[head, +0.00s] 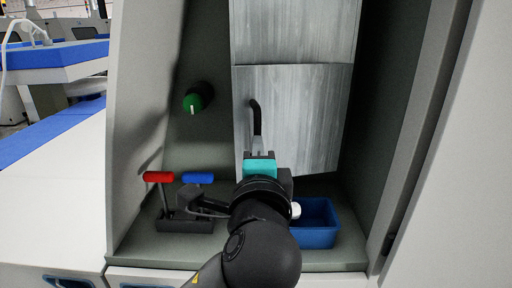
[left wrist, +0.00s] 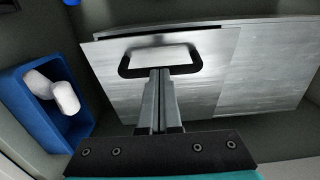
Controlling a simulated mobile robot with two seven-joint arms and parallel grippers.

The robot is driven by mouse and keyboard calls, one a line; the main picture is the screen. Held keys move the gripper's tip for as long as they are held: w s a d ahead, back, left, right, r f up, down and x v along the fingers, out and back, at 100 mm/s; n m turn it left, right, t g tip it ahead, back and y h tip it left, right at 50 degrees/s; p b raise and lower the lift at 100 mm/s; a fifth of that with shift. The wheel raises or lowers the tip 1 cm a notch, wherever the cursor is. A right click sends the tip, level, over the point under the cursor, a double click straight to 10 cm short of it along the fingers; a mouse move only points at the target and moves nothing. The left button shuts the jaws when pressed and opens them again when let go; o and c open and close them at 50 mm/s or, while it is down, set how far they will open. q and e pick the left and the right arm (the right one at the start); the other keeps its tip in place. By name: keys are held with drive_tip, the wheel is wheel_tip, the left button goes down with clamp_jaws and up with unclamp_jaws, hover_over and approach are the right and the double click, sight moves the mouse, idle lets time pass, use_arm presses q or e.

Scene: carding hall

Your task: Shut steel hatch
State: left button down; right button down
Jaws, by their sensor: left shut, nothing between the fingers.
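The steel hatch (head: 300,120) is a brushed grey panel in the recess, below a second steel panel. It also shows in the left wrist view (left wrist: 205,75). A dark gap runs along one edge there; how far it stands open I cannot tell. Its black bar handle (head: 257,118) shows as a loop in the left wrist view (left wrist: 126,60). My left gripper (head: 258,146) is shut and empty, in front of the hatch at the handle's lower end. In the left wrist view its fingertips (left wrist: 159,72) overlap the handle; contact is unclear. My right gripper is not in view.
A blue bin (head: 318,238) with white items stands at the recess's lower right. A red-handled lever (head: 158,178) and a blue-handled lever (head: 198,178) stand at lower left. A green knob (head: 194,102) is on the back wall. Side walls bound the recess.

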sight(245, 130)
use_arm(q)
drive_tip(key=shift+s, duration=0.1)
idle(0.3)
drive_tip(key=w, duration=0.1)
drive_tip(key=w+a+m+h+p, duration=0.1)
drive_tip(key=w, duration=0.1)
drive_tip(key=w+a+h+p, duration=0.1)
drive_tip(key=w, duration=0.1)
drive_tip(key=shift+a+r, duration=0.1)
drive_tip(key=shift+a, duration=0.1)
drive_tip(key=shift+a, duration=0.1)
drive_tip(key=shift+p, duration=0.3)
